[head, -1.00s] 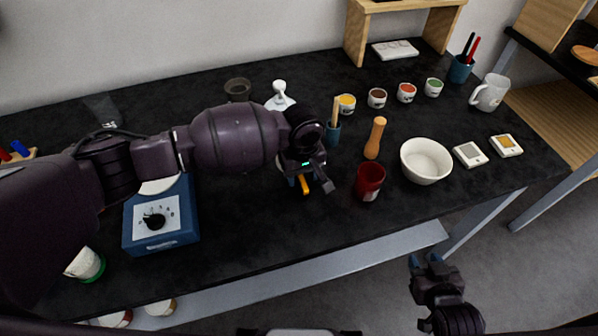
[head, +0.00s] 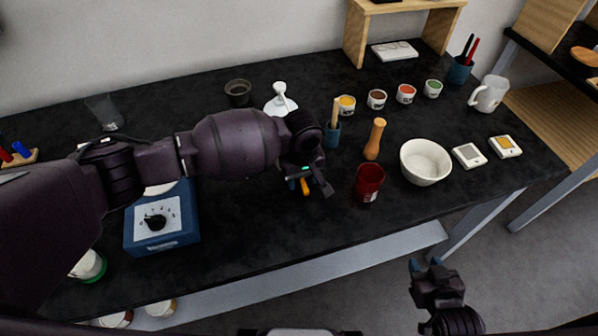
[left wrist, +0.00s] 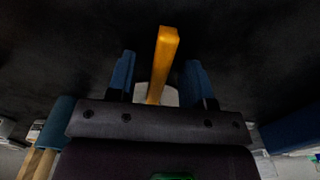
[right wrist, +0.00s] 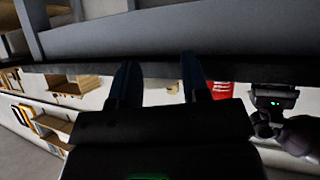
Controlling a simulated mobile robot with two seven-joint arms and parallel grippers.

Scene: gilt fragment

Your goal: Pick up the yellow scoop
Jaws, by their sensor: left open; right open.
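The yellow scoop (head: 304,186) shows in the head view only as a short orange-yellow handle end under my left gripper (head: 307,184). In the left wrist view the scoop's handle (left wrist: 163,62) lies between the two blue fingers of the left gripper (left wrist: 160,78), with dark space on both sides of it. The gripper is open around it. The scoop's other end is hidden behind the gripper body. My right gripper (head: 427,262) is open and empty, in front of the table and away from it; it also shows in the right wrist view (right wrist: 157,85).
A red cup (head: 369,182) stands just right of the left gripper. A blue device with a dial (head: 160,222) is on the left. A blue holder (head: 332,135), a wooden pestle (head: 375,139) and a white bowl (head: 425,162) stand nearby. The black tabletop (head: 260,235) in front is clear.

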